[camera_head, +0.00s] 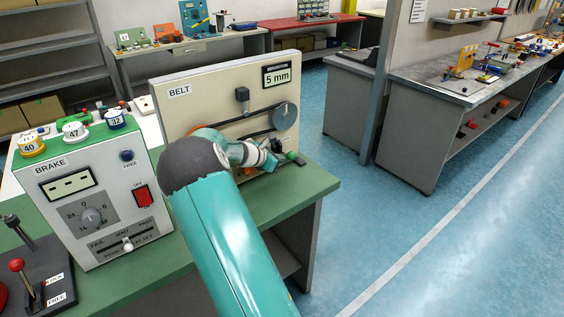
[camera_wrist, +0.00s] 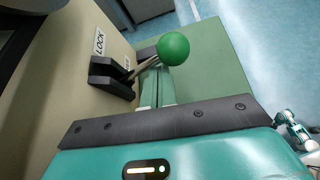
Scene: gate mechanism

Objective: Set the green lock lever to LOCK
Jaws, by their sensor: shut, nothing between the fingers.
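The green lock lever has a round green knob (camera_wrist: 173,48) on a thin metal stem that comes out of a black bracket (camera_wrist: 108,76) on the beige panel. A white LOCK label (camera_wrist: 99,42) is beside the bracket; a second label behind it is mostly hidden. The stem points out from the panel; I cannot tell its exact setting. The knob also shows small at the right of the belt panel in the head view (camera_head: 291,155). My gripper (camera_wrist: 156,76) is shut and empty, its fingertips just below the knob and close to the stem. Whether they touch it is unclear.
The belt panel (camera_head: 176,119) stands on a green-topped bench (camera_head: 247,207). A brake box (camera_head: 98,167) and a red-knobbed lever (camera_head: 16,265) are at left. Blue floor (camera_head: 420,215) is free at right; other benches stand behind.

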